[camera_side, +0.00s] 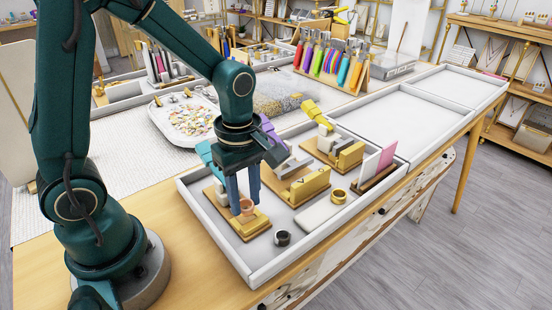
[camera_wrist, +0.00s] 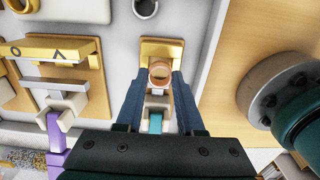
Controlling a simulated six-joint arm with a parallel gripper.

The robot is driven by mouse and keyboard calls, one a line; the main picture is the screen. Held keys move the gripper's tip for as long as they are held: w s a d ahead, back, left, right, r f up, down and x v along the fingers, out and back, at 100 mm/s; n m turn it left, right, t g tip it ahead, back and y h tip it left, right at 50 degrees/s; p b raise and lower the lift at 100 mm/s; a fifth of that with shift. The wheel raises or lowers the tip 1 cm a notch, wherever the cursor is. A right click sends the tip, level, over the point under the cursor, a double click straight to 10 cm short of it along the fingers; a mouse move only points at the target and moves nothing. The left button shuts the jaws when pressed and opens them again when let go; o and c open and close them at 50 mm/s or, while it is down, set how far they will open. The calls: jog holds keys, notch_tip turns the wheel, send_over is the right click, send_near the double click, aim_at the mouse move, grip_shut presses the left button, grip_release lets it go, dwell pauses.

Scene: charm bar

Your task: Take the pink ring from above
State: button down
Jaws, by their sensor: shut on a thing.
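The pink ring (camera_side: 246,206) looks copper-pink and sits low over a wooden stand with a gold plate (camera_side: 252,225). My gripper (camera_side: 243,208) points down from above and its two blue-grey fingers are shut on the ring. In the wrist view the pink ring (camera_wrist: 160,72) lies between the tips of my gripper (camera_wrist: 160,78), over the gold plate (camera_wrist: 162,48). I cannot tell whether the ring touches the plate.
A dark ring (camera_side: 282,238) and a gold ring (camera_side: 338,196) lie nearby in the white-walled tray (camera_side: 254,268). Other wooden stands with gold bars (camera_side: 310,186) stand close to the right of my fingers. A pink card (camera_side: 387,157) stands farther right. Empty tray compartments (camera_side: 405,115) lie beyond.

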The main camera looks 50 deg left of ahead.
jog(key=shift+r, duration=1.8)
